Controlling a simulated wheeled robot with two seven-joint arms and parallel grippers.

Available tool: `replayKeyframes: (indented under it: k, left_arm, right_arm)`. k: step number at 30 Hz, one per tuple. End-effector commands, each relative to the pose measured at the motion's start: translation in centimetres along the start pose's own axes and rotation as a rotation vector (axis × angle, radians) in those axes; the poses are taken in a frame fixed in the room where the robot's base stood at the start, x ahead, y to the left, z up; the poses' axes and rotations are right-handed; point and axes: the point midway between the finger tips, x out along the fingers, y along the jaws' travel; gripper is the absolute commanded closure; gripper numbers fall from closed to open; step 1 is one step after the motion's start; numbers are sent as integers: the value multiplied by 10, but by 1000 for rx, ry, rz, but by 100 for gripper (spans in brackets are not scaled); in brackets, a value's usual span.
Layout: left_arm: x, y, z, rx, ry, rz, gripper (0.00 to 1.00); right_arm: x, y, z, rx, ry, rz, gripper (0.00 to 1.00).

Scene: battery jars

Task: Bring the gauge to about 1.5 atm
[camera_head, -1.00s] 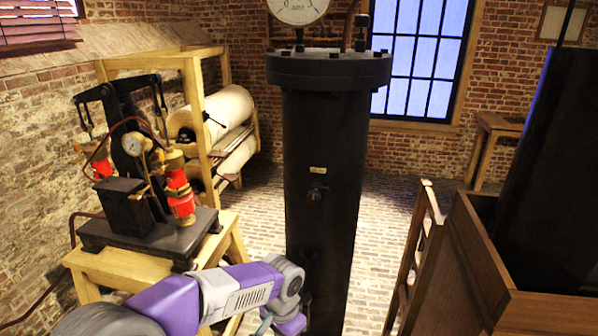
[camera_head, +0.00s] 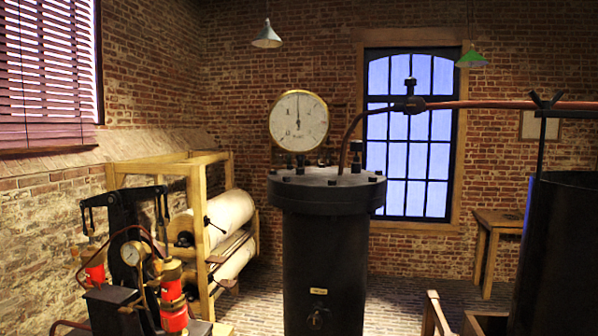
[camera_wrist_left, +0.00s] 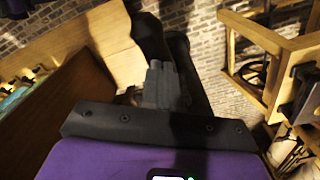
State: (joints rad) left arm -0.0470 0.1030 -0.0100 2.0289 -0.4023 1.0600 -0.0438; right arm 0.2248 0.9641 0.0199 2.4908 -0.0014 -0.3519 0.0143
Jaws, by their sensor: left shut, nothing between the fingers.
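The gauge (camera_head: 298,121) is a round white dial with a brass rim, standing on top of a black cylinder (camera_head: 322,255). Its dark needle points about straight up; the scale numbers are too small to read. A dark tap (camera_head: 318,318) sits on the cylinder's front below a small brass plate. A valve (camera_head: 410,98) sits in the copper pipe to the right of the gauge. My left gripper (camera_wrist_left: 163,70) shows in the left wrist view, shut and empty, with dark shapes behind it that I cannot identify. My right gripper is in neither current view.
A pump with red cylinders (camera_head: 173,300) and a small dial (camera_head: 131,253) stands at the lower left. A wooden rack (camera_head: 197,195) with white rolls is behind it. A dark vessel (camera_head: 560,260) stands at the right. Brick floor shows between cylinder and right-hand woodwork.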

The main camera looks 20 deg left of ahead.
Motion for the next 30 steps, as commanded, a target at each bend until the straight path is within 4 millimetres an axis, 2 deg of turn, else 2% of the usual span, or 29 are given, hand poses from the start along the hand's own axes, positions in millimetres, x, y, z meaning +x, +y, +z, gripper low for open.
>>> replayKeyframes:
  k: [1,8,14,21,24,30]
  left_arm:
    - [16,0,0,0,-2,0,100]
    - [53,-1,0,-1,1,-1,100]
    - [32,-1,-1,-1,2,-1,100]
    - [-11,0,0,0,-1,0,100]
    - [-23,0,0,-1,0,0,100]
    - [-22,0,0,-1,0,0,100]
  right_arm:
    - [13,5,0,0,0,0,57]
    - [40,15,-2,0,0,0,57]
    - [22,8,-1,0,0,0,57]
    - [-12,-5,0,0,0,0,57]
    - [-22,-8,1,0,0,0,57]
    - [-20,-8,1,0,0,0,57]
